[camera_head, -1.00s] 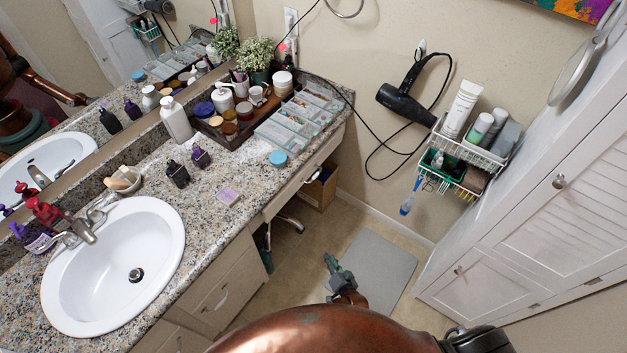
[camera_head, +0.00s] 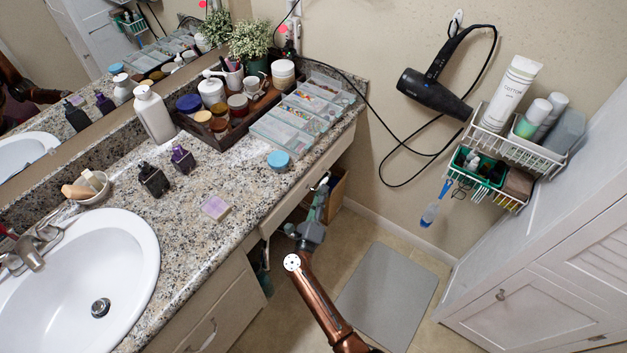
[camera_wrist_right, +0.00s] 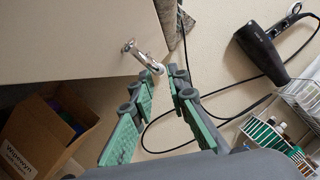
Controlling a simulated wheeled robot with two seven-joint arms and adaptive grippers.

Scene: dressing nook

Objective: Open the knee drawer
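The knee drawer (camera_head: 338,153) is the pale front under the speckled counter, right of the sink cabinet. It looks shut. In the right wrist view its plain front (camera_wrist_right: 70,38) fills the upper left, with a curved metal handle (camera_wrist_right: 143,56) near its edge. My right gripper (camera_head: 319,193) is just in front of the drawer, low beside the counter edge. My left gripper is not in view.
A cardboard box (camera_wrist_right: 45,130) stands below the drawer. A black hair dryer (camera_head: 435,92) with a looping cord hangs on the wall by a wire basket (camera_head: 515,145). Bottles and trays crowd the counter (camera_head: 215,245). A grey mat (camera_head: 388,295) lies on the floor.

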